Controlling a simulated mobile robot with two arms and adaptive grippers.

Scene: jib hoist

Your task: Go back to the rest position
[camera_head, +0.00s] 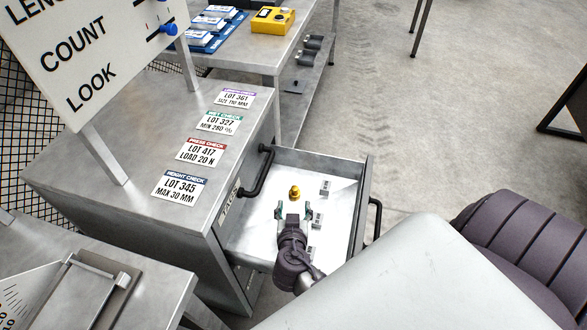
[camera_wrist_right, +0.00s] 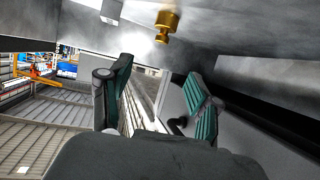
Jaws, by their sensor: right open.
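My right gripper (camera_head: 293,213) is over the open drawer (camera_head: 340,207) of the metal cabinet in the head view. Its two green-padded fingers are spread, with nothing between them. In the right wrist view the gripper (camera_wrist_right: 160,98) also shows its fingers apart. A small brass piece (camera_head: 295,191) stands in the drawer just beyond the fingertips, apart from them. The brass piece also shows at the top of the right wrist view (camera_wrist_right: 166,24). My left gripper is in neither view.
The cabinet top (camera_head: 150,150) carries several lot cards. A white sign board (camera_head: 85,50) stands on it. The drawer has a dark handle (camera_head: 376,218) at its front. A table (camera_head: 272,48) with a yellow device (camera_head: 272,20) stands behind. The floor at right is mostly clear.

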